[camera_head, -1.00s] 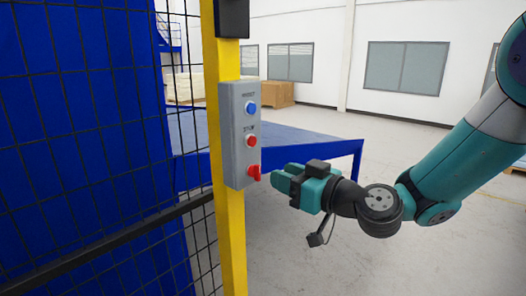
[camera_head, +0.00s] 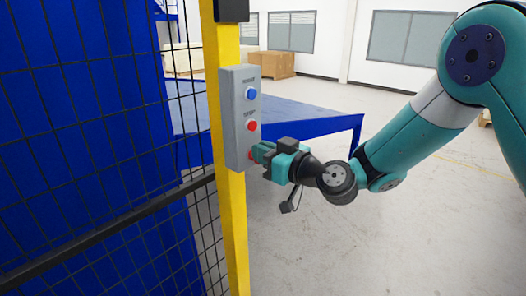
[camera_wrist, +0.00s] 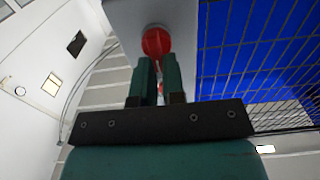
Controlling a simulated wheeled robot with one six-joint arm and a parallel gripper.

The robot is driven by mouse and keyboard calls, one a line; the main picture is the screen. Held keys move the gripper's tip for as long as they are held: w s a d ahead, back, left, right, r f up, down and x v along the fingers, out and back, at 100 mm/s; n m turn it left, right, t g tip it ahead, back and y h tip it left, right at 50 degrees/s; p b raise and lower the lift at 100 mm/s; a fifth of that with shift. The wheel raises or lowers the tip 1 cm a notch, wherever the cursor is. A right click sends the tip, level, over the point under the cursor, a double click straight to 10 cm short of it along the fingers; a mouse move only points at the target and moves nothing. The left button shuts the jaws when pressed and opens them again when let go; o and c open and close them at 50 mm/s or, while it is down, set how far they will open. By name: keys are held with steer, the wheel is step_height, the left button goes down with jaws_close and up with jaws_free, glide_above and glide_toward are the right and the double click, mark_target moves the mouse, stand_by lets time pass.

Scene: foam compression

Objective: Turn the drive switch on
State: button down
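The drive switch is the red knob (camera_head: 251,155) low on the grey control box (camera_head: 240,110). In the wrist view my two green fingers (camera_wrist: 159,75) are close together with a narrow gap. A bit of red, the switch knob (camera_wrist: 160,88), shows in that gap. Whether the fingers press on it cannot be told.
A blue button (camera_head: 250,93) is at the top of the box. The box is fixed to a yellow post (camera_head: 231,220) beside a black mesh fence (camera_head: 90,150). A blue platform (camera_head: 310,118) stands behind my gripper. The floor at right is open.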

steer(key=shift+w+m, duration=0.1)
steer(key=shift+m, duration=0.2)
steer(key=shift+w+d+f+m+b, duration=0.25)
steer(key=shift+m+b, duration=0.3)
steer(key=shift+m, duration=2.3)
steer(key=shift+w+d+f+m+b, duration=0.25)
steer(key=shift+m+b, duration=0.25)
steer(key=shift+m, duration=2.4)
steer(key=shift+w+d+f+m+b, duration=0.2)
steer(key=shift+f+m+b, duration=0.25)
steer(key=shift+m, duration=2.4)
steer(key=c, duration=1.2)
jaws_free()
steer(key=shift+a, duration=0.1)
steer(key=shift+s, duration=0.1)
